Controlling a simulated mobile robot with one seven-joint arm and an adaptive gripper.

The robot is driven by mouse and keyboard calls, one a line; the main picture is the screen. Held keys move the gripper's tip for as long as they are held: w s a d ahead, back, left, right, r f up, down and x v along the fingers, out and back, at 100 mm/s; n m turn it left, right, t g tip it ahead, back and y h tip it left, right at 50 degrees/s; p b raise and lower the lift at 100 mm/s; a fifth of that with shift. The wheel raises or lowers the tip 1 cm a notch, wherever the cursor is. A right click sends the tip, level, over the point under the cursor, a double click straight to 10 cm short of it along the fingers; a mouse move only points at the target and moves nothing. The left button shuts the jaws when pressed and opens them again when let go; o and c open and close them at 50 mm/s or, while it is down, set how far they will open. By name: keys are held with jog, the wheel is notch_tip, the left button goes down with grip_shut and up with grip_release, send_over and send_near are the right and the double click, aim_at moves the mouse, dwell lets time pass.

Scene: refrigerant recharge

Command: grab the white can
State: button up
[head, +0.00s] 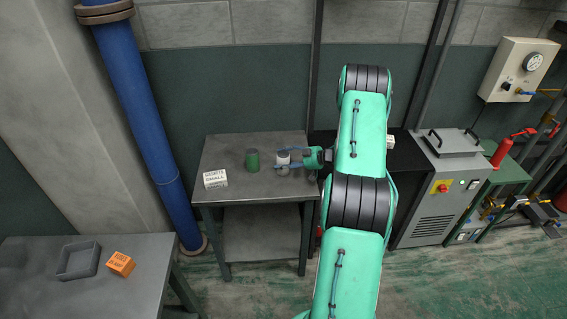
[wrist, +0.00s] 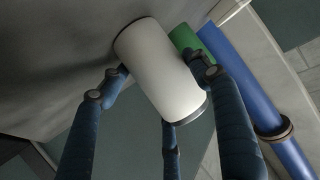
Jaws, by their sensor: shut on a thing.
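The white can (head: 283,158) is at the right part of the grey metal table (head: 235,193) in the head view, between my gripper's fingers. In the wrist view the white can (wrist: 160,70) fills the middle, with blue fingers on both sides and one below it. My gripper (head: 287,163) reaches in from the right and is shut on the can. Whether the can still touches the table top is hard to tell.
A green can (head: 252,160) stands just left of the white can. A white labelled box (head: 215,179) is further left. A blue pipe (head: 140,110) rises behind the table's left side. A nearer table holds a grey tray (head: 64,272) and an orange box (head: 121,264).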

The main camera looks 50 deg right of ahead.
aim_at(284, 153)
jog(key=shift+r, duration=0.15)
notch_tip(284, 153, up, 3)
jog(key=shift+r+p, duration=0.2)
jog(key=shift+p, duration=0.35)
jog(key=s+a, duration=0.3)
jog(key=s, duration=0.1)
jog(key=s+a+r+p, duration=0.1)
jog(key=s+a, duration=0.3)
jog(key=s+a+p, duration=0.1)
jog(key=s+a, duration=0.2)
jog(key=s, duration=0.1)
jog(key=shift+a+r, duration=0.2)
jog(key=shift+a, duration=0.15)
